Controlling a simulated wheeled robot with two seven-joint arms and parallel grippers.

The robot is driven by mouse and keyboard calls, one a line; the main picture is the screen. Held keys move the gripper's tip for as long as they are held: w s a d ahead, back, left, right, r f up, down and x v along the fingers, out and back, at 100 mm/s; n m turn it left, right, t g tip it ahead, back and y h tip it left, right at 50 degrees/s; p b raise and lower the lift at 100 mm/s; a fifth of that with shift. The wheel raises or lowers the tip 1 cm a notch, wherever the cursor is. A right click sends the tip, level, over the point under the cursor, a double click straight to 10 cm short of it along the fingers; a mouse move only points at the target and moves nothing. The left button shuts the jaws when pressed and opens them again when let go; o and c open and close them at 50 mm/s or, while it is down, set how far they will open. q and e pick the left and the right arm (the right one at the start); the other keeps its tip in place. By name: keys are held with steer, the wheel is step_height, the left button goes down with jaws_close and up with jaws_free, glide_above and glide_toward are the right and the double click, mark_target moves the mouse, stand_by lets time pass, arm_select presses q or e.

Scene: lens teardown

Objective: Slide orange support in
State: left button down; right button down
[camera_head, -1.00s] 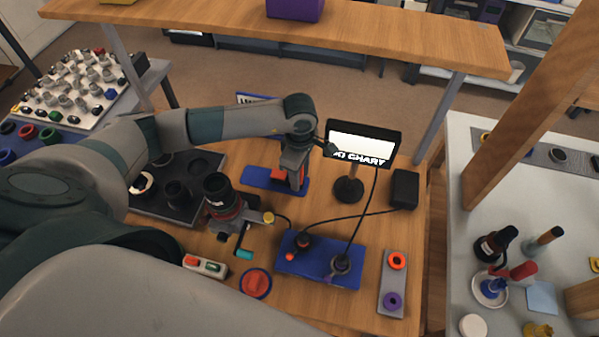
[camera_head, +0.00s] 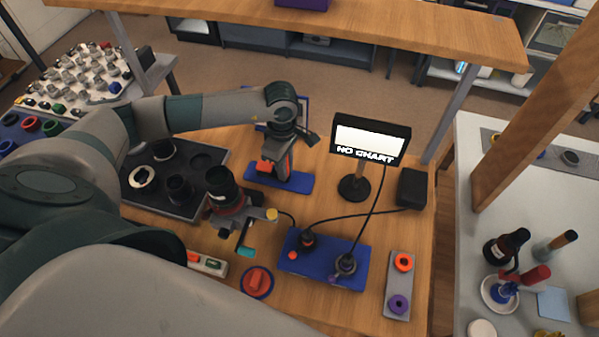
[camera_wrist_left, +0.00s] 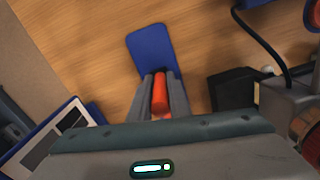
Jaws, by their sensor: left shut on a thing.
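My left gripper (camera_head: 272,166) is shut on the orange support (camera_head: 264,167), above or at the blue plate (camera_head: 298,183) in the head view. In the left wrist view the orange support (camera_wrist_left: 160,92) is clasped between the two grey fingers, and the blue plate (camera_wrist_left: 150,46) lies beyond them on the wooden table. I cannot tell whether the support touches the plate. The gripper hides part of the support. My right gripper is not in view.
A black-framed lens assembly (camera_head: 226,197) stands left of the blue plate. A small screen (camera_head: 370,140) stands to the right, with a black box (camera_head: 412,188) beside it. A blue board with cabled knobs (camera_head: 322,262) lies in front. A dark tray (camera_head: 140,203) lies at left.

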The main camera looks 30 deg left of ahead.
arm_select(q)
steer(key=shift+s+a+f+b, duration=0.1)
steer(key=shift+s+a+b, duration=0.1)
steer(key=shift+a, duration=0.35)
steer(key=shift+s+a+b, duration=0.1)
steer(key=shift+a+b, duration=0.05)
steer(key=shift+a, duration=0.4)
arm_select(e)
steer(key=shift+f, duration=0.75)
arm_select(q)
steer(key=shift+a, duration=0.1)
steer(key=c, duration=1.6)
jaws_free()
steer(key=shift+c, duration=0.2)
steer(key=shift+a, duration=0.1)
